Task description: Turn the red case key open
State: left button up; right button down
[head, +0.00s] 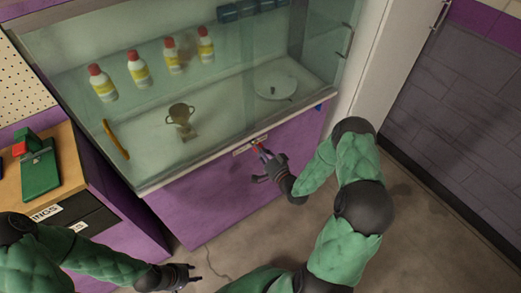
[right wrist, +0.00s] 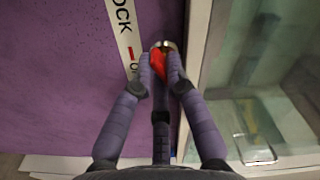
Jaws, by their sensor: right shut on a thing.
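The red case key (right wrist: 157,66) sits in a round metal lock at the case's front edge, beside a white label strip with the letters "OCK". It also shows as a small red spot in the head view (head: 263,149). My right gripper (right wrist: 160,75) is shut on the key, with a finger on each side of it. In the head view my right gripper (head: 266,163) reaches the lock from the front right. My left gripper (head: 191,275) is low near the floor, away from the case; its fingers look apart and hold nothing.
The glass display case (head: 232,95) holds several bottles with red caps, a gold trophy (head: 181,116) and a round plate (head: 275,86). A yellow handle (head: 116,140) is on its left. A wooden counter (head: 63,180) with a green device stands at left. Floor at right is clear.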

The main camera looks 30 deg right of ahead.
jog(key=m+p, duration=0.1)
jog(key=m, duration=0.4)
jog(key=shift+a+m, duration=0.1)
jog(key=shift+m, duration=0.2)
dwell(0.4)
jog(key=c, duration=1.2)
grip_release()
jog(key=shift+c, duration=0.2)
jog(key=s+d, duration=0.1)
jog(key=s, duration=1.1)
